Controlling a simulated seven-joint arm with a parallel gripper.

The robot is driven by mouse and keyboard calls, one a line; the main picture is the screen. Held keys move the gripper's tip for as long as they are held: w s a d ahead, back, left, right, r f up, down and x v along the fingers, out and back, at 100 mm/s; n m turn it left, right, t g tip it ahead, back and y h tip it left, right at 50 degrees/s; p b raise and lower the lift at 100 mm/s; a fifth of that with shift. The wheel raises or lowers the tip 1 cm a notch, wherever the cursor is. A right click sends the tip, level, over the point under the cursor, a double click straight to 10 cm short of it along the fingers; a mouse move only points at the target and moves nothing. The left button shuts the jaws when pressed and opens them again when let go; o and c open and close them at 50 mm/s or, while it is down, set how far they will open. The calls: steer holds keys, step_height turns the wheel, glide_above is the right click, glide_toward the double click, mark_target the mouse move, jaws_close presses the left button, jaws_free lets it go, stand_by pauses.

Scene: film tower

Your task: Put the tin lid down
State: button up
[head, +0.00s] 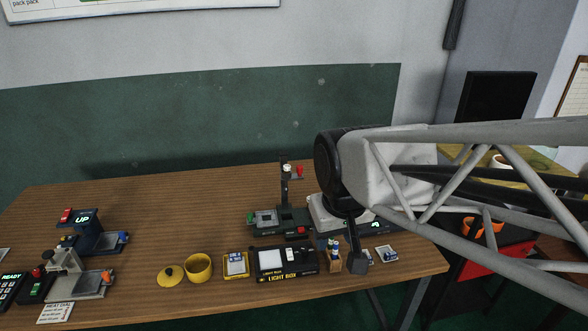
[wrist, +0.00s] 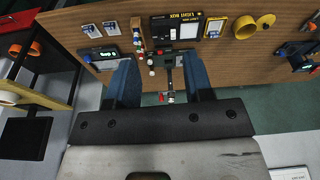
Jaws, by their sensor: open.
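The tin lid (head: 171,275) is a yellow disc with a dark knob. It lies on the wooden table just left of the open yellow tin (head: 198,267). In the wrist view the lid (wrist: 266,20) and the tin (wrist: 245,27) show at the upper right. My gripper (head: 358,264) is at the right end of the table, well to the right of the lid. In the wrist view its two blue fingers (wrist: 160,78) are spread apart with nothing held between them. The head view shows the gripper nearly edge-on.
The light box (head: 286,262) and a small yellow tray (head: 235,264) stand between tin and gripper. A wooden holder (head: 331,262) is close beside my gripper. A dark green device with a post (head: 285,215) stands behind. The table's back left is clear.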

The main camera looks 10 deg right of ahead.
steer(key=s+d+m, duration=0.1)
steer(key=s+d, duration=0.2)
steer(key=s, duration=0.3)
steer(key=shift+f, duration=0.15)
